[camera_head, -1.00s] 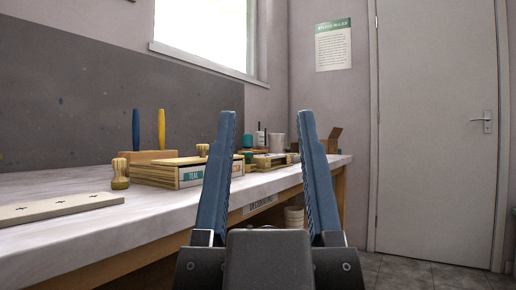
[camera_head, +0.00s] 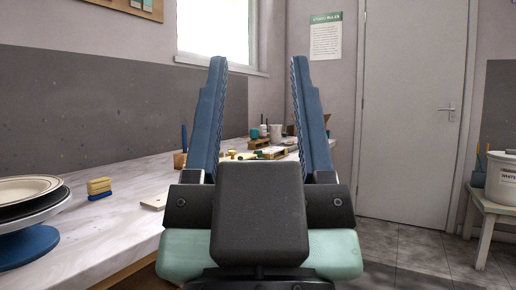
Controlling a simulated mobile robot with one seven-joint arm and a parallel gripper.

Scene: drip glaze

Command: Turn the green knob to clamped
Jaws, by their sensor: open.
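My gripper (camera_head: 258,110) is in the middle of the view, its two blue fingers spread wide with nothing between them. It points up and forward, in front of the far end of the bench. I cannot make out a green knob for certain. A small teal-green thing (camera_head: 255,133) stands among the items at the bench's far end, but it is too small to identify. Low wooden pieces (camera_head: 270,152) lie near it, partly hidden by the right finger. The gripper looks well apart from all of them.
The pale bench (camera_head: 110,235) runs along the left. A blue turntable (camera_head: 28,245) with plates (camera_head: 30,188) and a yellow-blue sponge (camera_head: 99,187) are on its near part. A white bucket (camera_head: 500,178) sits on a stool (camera_head: 488,212) at right. Floor before the door (camera_head: 408,120) is clear.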

